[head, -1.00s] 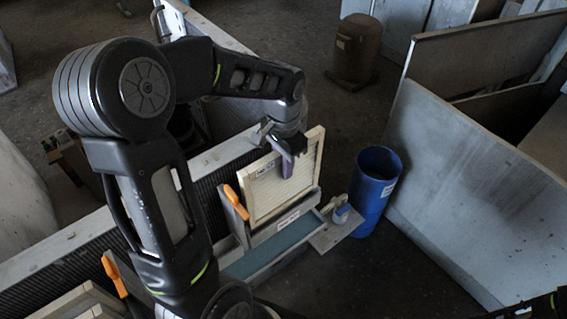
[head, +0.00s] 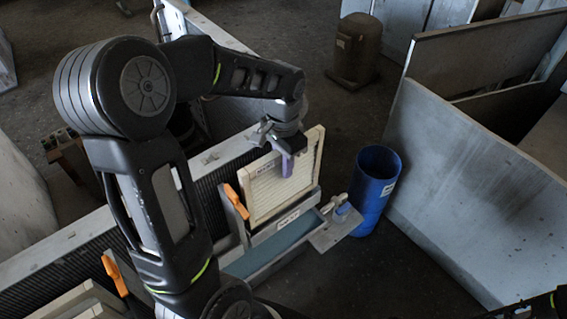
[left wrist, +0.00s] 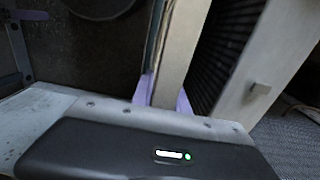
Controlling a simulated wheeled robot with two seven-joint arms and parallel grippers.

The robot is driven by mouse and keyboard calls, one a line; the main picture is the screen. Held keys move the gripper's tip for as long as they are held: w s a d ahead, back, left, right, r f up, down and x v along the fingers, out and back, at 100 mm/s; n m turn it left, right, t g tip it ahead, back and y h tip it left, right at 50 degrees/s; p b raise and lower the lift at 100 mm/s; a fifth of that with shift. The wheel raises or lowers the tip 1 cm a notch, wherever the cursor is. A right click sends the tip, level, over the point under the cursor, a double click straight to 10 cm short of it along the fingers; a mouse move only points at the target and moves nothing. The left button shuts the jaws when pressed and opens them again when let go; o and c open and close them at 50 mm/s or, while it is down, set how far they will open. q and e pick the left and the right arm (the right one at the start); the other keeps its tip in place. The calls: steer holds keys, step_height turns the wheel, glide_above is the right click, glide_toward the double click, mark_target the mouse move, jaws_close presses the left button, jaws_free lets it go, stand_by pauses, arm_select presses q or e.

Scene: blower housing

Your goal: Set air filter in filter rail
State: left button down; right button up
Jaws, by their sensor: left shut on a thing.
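The air filter (head: 271,196), a flat panel with a pale frame, stands upright, leaning slightly, in the head view. My left gripper (head: 287,164) is shut on its upper edge. In the left wrist view, the purple fingers (left wrist: 165,92) lie on both sides of the filter's pale edge (left wrist: 183,50). The filter's lower edge is at the grey rail (head: 288,218) with a small label. I cannot tell whether it is fully seated there. An orange handle (head: 236,201) is just left of the filter.
A blue-lined trough (head: 270,250) runs in front of the rail. A flat plate with a small tool (head: 337,225) lies at its right end, beside a blue bin (head: 374,190). Large grey panels (head: 470,180) stand at the right. A second orange handle (head: 114,275) is at lower left.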

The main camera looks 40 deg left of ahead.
mark_target(283, 184)
arm_select(q)
steer(key=shift+f, duration=0.1)
stand_by(0.3)
steer(key=shift+f+b, duration=0.95)
steer(key=shift+f, duration=0.25)
steer(key=shift+f+b, duration=0.95)
steer(key=shift+f, duration=0.5)
steer(key=shift+f+b, duration=0.6)
steer(key=shift+f, duration=0.15)
steer(key=shift+f+b, duration=0.45)
steer(key=shift+f, duration=0.2)
stand_by(0.5)
